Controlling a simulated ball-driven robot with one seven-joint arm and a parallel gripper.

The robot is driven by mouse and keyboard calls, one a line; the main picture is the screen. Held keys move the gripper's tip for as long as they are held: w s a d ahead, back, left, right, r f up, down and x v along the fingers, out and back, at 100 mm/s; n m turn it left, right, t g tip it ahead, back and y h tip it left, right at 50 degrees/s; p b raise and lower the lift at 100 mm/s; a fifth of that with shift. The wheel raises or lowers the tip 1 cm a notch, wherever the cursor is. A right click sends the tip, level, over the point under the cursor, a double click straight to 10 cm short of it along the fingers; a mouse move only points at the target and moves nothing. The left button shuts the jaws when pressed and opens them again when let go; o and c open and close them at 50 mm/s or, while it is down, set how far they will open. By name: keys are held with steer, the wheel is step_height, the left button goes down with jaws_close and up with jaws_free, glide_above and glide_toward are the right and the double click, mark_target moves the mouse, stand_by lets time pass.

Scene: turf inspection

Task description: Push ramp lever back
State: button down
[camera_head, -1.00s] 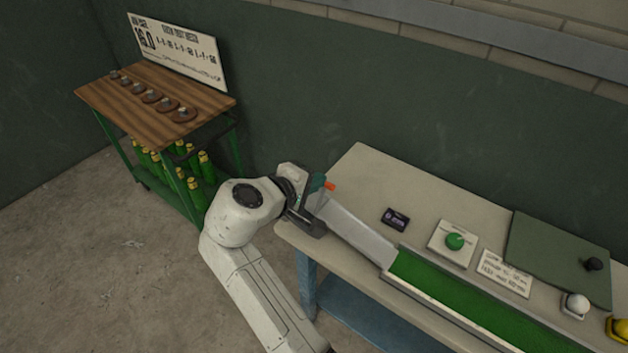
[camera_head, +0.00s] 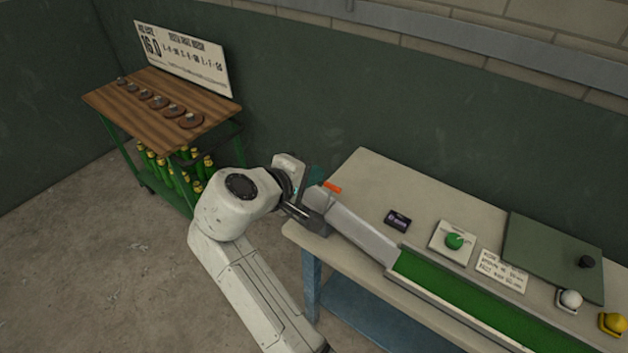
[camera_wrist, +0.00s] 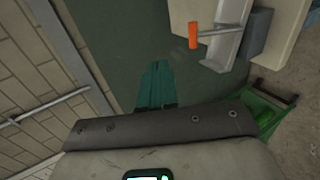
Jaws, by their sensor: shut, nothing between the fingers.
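The ramp lever (camera_head: 332,187) has an orange tip and stands at the upper left end of the ramp (camera_head: 362,232), near the bench's left end. In the wrist view, the lever (camera_wrist: 194,36) sticks out from the pale ramp (camera_wrist: 225,46), up and to the right of my fingertips. My gripper (camera_head: 317,179) is beside the lever in the head view, its teal fingers partly hidden by my wrist. In the wrist view, my gripper (camera_wrist: 157,82) has its teal fingers together with nothing between them. They appear apart from the lever, though depth is hard to judge.
A wooden-topped cart (camera_head: 150,98) with discs stands at the left. The wall is close behind the bench.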

steer(key=s+a+r+b, duration=0.1)
steer(key=s+a+r, duration=0.1)
steer(key=r, duration=0.4)
steer(key=shift+s+a, duration=0.3)
steer(key=shift+s, duration=0.4)
steer(key=shift+r, duration=0.1)
steer(key=s+d+f+m+g+y, duration=0.1)
steer(key=s+d+f+g, duration=0.1)
steer(key=s+d+f, duration=0.2)
steer(key=s+d+f+m+g+y, duration=0.1)
steer(key=s+d+f+m, duration=0.1)
steer(key=d+f, duration=0.8)
steer(key=s+d+f+m+g, duration=0.2)
steer(key=s+d+f, duration=0.3)
steer(key=d+f, duration=0.2)
steer(key=shift+s+d+f+g+y, duration=0.1)
steer(key=shift+s+f+g+y, duration=0.25)
steer(key=shift+f, duration=0.4)
steer(key=s+d+f+m+g+y, duration=0.1)
steer(key=s+d+f+m+y, duration=0.1)
steer(key=s, duration=0.9)
steer(key=s+d+f+m+g+y, duration=0.2)
steer(key=s+d+f+m, duration=0.2)
steer(key=s, duration=0.8)
steer(key=shift+d+f+y+b, duration=0.4)
steer(key=shift+d+f, duration=0.3)
steer(key=shift+f, duration=0.15)
